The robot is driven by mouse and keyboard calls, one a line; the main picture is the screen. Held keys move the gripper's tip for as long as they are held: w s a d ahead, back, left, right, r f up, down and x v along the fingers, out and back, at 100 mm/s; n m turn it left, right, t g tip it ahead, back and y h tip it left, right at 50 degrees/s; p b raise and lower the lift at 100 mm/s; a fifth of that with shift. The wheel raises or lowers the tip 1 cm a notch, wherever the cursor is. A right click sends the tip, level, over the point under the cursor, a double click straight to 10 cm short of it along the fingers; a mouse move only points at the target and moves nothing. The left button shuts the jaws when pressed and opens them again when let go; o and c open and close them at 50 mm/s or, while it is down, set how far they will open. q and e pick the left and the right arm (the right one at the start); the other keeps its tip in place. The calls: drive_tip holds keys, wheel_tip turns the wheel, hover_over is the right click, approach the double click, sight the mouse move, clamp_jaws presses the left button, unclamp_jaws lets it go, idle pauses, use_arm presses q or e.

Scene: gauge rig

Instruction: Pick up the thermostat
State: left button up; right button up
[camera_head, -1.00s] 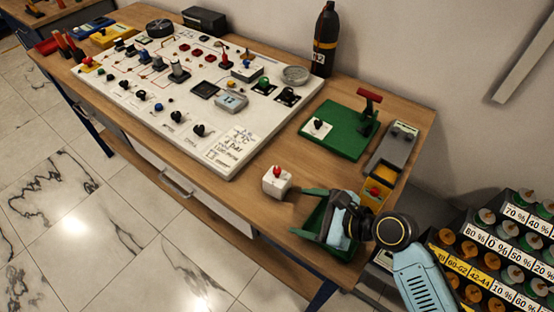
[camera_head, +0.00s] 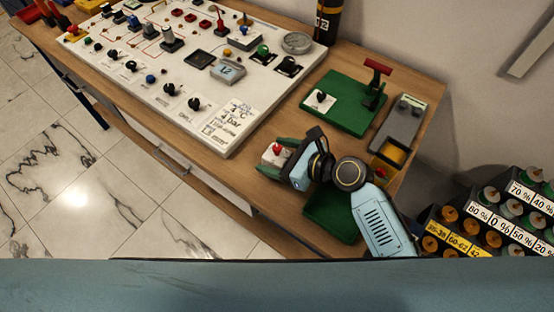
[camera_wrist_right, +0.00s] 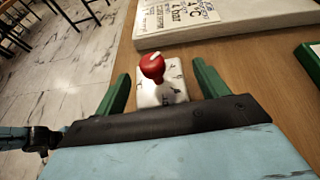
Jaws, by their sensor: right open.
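The thermostat, which I take to be the small white box with a red knob (camera_head: 275,153), stands on the wooden bench in front of the white panel. It also shows in the right wrist view (camera_wrist_right: 172,92), with dark marks on its top face. My right gripper (camera_head: 279,158) is open, with one green finger on each side of the box. In the right wrist view the gripper's fingers (camera_wrist_right: 161,80) show a gap on both sides of the box, and its lower part is hidden by the gripper body. My left gripper is not in view.
A green tray (camera_head: 330,222) lies under my right arm. A green board with a red lever (camera_head: 345,102) and a grey device (camera_head: 400,122) stand behind. The white panel (camera_head: 225,148) is to the left. The bench's front edge is close to the box.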

drive_tip(key=c, duration=1.2)
